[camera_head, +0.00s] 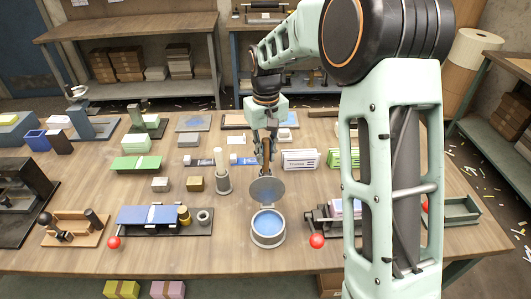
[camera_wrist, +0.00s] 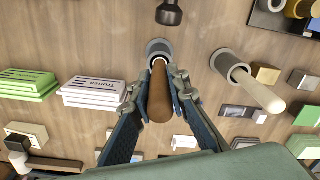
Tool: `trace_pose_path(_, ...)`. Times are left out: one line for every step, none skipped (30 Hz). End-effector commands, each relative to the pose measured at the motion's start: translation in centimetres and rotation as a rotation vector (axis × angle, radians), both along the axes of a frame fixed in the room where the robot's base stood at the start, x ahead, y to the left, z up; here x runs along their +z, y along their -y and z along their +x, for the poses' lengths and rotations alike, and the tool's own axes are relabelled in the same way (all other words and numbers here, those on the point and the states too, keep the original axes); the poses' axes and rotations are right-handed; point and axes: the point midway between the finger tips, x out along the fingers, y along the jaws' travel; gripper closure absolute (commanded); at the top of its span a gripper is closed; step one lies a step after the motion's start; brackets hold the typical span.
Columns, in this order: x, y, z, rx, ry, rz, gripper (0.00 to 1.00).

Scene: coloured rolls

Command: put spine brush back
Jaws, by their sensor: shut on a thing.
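My gripper (camera_wrist: 157,100) is shut on the brown handle of the spine brush (camera_wrist: 160,92), near the middle of the bench. In the head view my gripper (camera_head: 266,148) points down behind a raised round lid, with a little of the brown handle showing between its fingers. A round grey holder (camera_wrist: 158,45) lies beyond the handle in the wrist view, overlapped by it. I cannot tell whether the brush is inside it or above it. The brush's lower end is hidden.
A pale-handled tool (camera_head: 220,165) stands in a grey cup left of my gripper. A blue block (camera_head: 148,215) lies on a dark stand at front left.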

Motion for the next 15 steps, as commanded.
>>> trace_pose_path(-0.2, 0.0, -0.01, 0.0, 0.0, 0.0, 1.0)
trace_pose_path(-0.26, 0.0, -0.01, 0.0, 0.0, 0.0, 1.0)
trace_pose_path(-0.34, 0.0, -0.01, 0.0, 0.0, 0.0, 1.0)
trace_pose_path(-0.4, 0.0, -0.01, 0.0, 0.0, 0.0, 1.0)
trace_pose_path(-0.46, 0.0, -0.01, 0.0, 0.0, 0.0, 1.0)
trace_pose_path(-0.55, 0.0, -0.01, 0.0, -0.001, 0.0, 1.0)
trace_pose_path(-0.61, 0.0, -0.02, 0.0, -0.001, 0.0, 1.0)
trace_pose_path(-0.67, 0.0, -0.02, 0.0, -0.001, 0.0, 1.0)
trace_pose_path(-0.75, 0.0, -0.02, 0.0, -0.001, 0.0, 1.0)
trace_pose_path(-0.81, 0.0, -0.02, 0.0, -0.001, 0.0, 1.0)
trace_pose_path(-0.87, 0.0, -0.02, 0.0, -0.001, 0.0, 1.0)
trace_pose_path(-0.95, 0.0, -0.02, 0.0, -0.001, 0.0, 1.0)
trace_pose_path(-1.01, 0.0, -0.02, 0.0, -0.001, 0.0, 1.0)
trace_pose_path(-0.95, 0.01, -0.01, 0.0, 0.0, 0.0, 0.83)
trace_pose_path(-0.92, 0.0, -0.01, 0.0, 0.0, 0.0, 0.78)
